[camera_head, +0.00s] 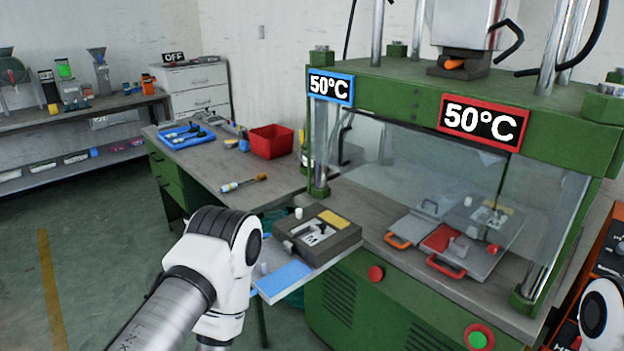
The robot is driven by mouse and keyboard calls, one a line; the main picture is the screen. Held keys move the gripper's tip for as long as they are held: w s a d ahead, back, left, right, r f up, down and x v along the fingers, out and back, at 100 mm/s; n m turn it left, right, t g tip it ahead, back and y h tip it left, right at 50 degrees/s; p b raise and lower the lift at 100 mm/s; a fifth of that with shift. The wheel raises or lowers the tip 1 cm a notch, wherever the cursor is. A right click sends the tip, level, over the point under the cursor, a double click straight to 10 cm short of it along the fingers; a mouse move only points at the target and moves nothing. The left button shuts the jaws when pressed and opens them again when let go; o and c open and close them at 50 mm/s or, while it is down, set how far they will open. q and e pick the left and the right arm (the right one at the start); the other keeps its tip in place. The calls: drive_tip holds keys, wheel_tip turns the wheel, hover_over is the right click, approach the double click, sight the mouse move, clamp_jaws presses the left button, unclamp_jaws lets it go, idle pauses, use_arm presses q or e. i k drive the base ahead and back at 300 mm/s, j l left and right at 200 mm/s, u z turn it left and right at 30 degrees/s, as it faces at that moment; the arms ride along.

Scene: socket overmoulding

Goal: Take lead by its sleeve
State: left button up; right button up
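A blue tray (169,143) on the workbench at the upper left holds several dark, slim pieces (198,132) that look like leads; their sleeves are too small to make out. A grey mould block (340,245) with a yellow patch sits in front of the press, and a small dark piece lies on its light insert. A white and black joint of my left arm stands in front of the bench, left of the mould block. My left gripper is out of view. Part of my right arm shows at the lower right edge; its gripper is out of view.
A red bin (271,141) and a screwdriver-like tool (244,183) are on the workbench (215,170). The green press (400,90) with 50°C signs fills the right; plates with orange and red handles (446,266) lie inside. A blue pad (283,278) lies below the mould block.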

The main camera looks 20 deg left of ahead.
sight(225, 188)
drive_tip(key=i+j+z, duration=0.1)
drive_tip(key=j+z, duration=0.35)
drive_tip(key=j, duration=0.3)
drive_tip(key=j+z, duration=0.45)
drive_tip(key=j, duration=0.3)
drive_tip(key=k+j+z, duration=0.2)
drive_tip(key=j+z, duration=0.25)
drive_tip(key=j, duration=0.3)
